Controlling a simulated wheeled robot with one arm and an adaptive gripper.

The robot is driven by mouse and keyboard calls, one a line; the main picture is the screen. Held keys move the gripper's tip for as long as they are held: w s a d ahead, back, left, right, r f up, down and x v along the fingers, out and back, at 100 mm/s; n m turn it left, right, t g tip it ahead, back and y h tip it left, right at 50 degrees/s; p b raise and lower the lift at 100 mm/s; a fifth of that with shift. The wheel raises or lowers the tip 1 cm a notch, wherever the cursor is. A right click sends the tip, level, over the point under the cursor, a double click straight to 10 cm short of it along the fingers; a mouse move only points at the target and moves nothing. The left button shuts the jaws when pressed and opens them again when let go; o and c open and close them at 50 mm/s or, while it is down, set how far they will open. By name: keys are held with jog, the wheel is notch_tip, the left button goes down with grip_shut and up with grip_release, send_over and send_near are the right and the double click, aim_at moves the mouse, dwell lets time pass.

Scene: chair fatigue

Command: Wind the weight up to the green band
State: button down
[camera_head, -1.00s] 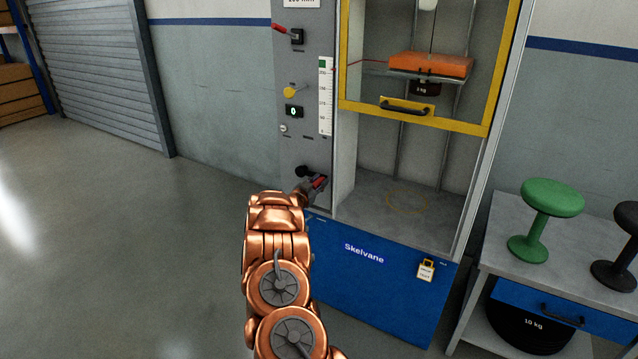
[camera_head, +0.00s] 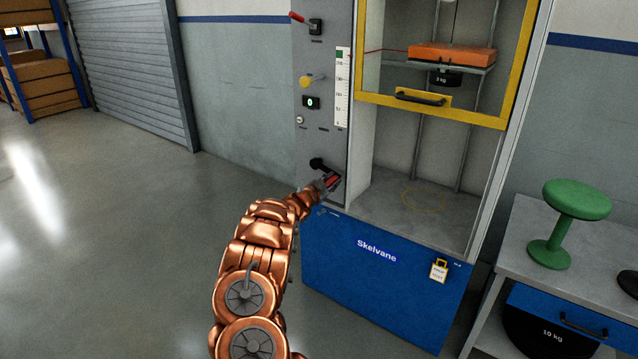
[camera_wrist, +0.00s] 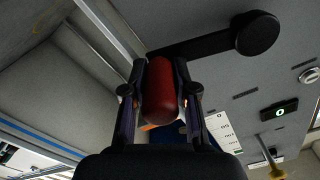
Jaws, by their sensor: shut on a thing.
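An orange block (camera_head: 451,54) sits on a grey plate (camera_head: 475,68) high in the test cabinet, with a black 3 kg weight (camera_head: 446,78) under the plate. A thin red pointer (camera_head: 385,50) reaches from the block's side to the white scale (camera_head: 342,95). The green band (camera_head: 340,55) is at the scale's top, and the pointer looks about level with it. My gripper (camera_head: 331,183) is shut on the red crank grip, below and right of the black crank hub (camera_head: 317,164). In the wrist view the red grip (camera_wrist: 160,92) is between both fingers, beside the crank arm (camera_wrist: 195,44).
A yellow-framed guard (camera_head: 430,112) covers the cabinet's upper part; its lower part is open. The panel has a red lever (camera_head: 297,17), a yellow knob (camera_head: 306,81) and a display (camera_head: 311,102) reading 0. A bench with a green stool (camera_head: 575,200) stands right. Floor at left is clear.

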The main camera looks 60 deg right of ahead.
jog(key=shift+f, duration=0.2)
jog(key=c, duration=1.2)
grip_release()
jog(key=o, duration=0.3)
jog(key=shift+r, duration=0.1)
jog(key=shift+a, duration=0.1)
jog(key=w+a, duration=0.1)
jog(key=a, duration=1)
jog(key=shift+w+a, duration=0.2)
jog(key=shift+a, duration=0.2)
